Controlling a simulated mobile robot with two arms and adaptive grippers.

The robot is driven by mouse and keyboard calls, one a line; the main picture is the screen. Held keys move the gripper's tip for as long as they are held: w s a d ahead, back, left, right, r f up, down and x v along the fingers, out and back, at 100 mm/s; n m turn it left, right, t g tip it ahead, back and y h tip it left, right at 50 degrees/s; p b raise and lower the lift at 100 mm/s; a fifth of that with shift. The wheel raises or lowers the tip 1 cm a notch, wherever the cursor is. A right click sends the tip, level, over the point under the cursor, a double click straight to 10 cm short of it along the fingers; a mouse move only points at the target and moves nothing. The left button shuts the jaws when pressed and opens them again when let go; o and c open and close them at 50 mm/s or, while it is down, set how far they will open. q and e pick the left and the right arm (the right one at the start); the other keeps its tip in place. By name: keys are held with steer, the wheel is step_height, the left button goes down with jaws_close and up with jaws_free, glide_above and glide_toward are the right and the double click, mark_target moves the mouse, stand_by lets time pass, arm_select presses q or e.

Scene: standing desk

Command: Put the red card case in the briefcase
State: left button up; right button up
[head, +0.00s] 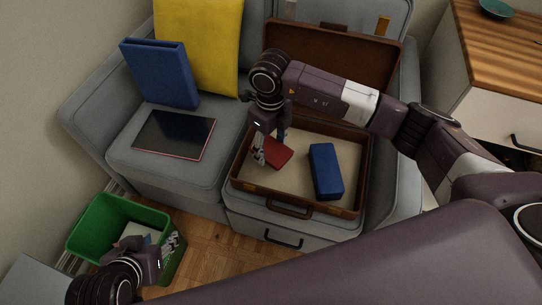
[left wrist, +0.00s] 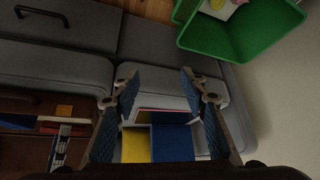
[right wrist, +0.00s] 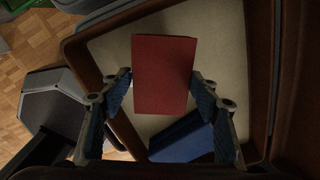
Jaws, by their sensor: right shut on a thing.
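The red card case (head: 278,153) is held by my right gripper (head: 269,150) inside the open briefcase (head: 300,199), at its left part. In the right wrist view the red case (right wrist: 163,75) sits between the two fingers, over the pale lining. I cannot tell whether it touches the bottom. My left gripper (left wrist: 157,88) is open, with nothing between its fingers. In the head view it is low at the left, near the green bin, and its fingertips are hard to make out.
A blue box (head: 325,172) lies in the right part of the briefcase. A dark tablet (head: 174,134), a blue binder (head: 160,74) and a yellow cushion (head: 199,45) are on the grey sofa. A green bin (head: 90,222) stands on the floor.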

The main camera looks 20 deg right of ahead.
mark_target(271, 150)
step_height(271, 150, down, 4)
steer(key=shift+r+b, duration=0.1)
steer(key=shift+b, duration=0.35)
arm_select(q)
steer(key=w+d+r+t, duration=0.1)
steer(key=w+r+t, duration=0.1)
steer(key=w, duration=0.3)
steer(key=shift+d+r+t+h, duration=0.3)
steer(key=shift+d+r, duration=0.05)
steer(key=shift+r, duration=0.2)
arm_select(e)
steer(key=shift+f, duration=0.2)
arm_select(q)
steer(key=shift+w+r, duration=0.1)
steer(key=shift+w, duration=0.05)
arm_select(e)
steer(key=shift+f, duration=0.1)
steer(key=o, duration=1.2)
steer(key=shift+c, duration=0.2)
arm_select(q)
steer(key=shift+w+d+r, duration=0.1)
steer(key=shift+w+r, duration=0.1)
